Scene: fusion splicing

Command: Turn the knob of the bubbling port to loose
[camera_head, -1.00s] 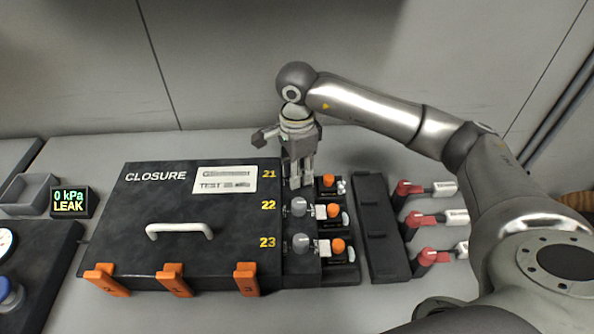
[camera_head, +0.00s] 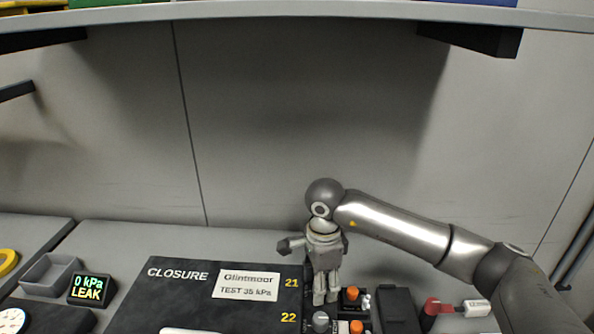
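The black closure box (camera_head: 190,295) has a label reading "Glintmoor TEST 35 kPa" and port numbers 21 and 22 at its right edge; port 23 is out of the picture. At port 21, small white bubble-like blobs (camera_head: 366,300) sit beside an orange part (camera_head: 352,294). The port 21 knob is not visible; my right gripper covers its place. The port 22 grey knob (camera_head: 321,321) shows just below the fingers. My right gripper (camera_head: 325,298) points down at port 21, fingers close together; whether they hold the knob is hidden. My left gripper is not in view.
A display (camera_head: 91,289) reads "0 kPa LEAK", beside an empty grey tray (camera_head: 52,276). Right of the ports stand a dark block (camera_head: 398,310) and a red-handled tool (camera_head: 437,307). A shelf (camera_head: 300,12) crosses the top, in front of the grey wall.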

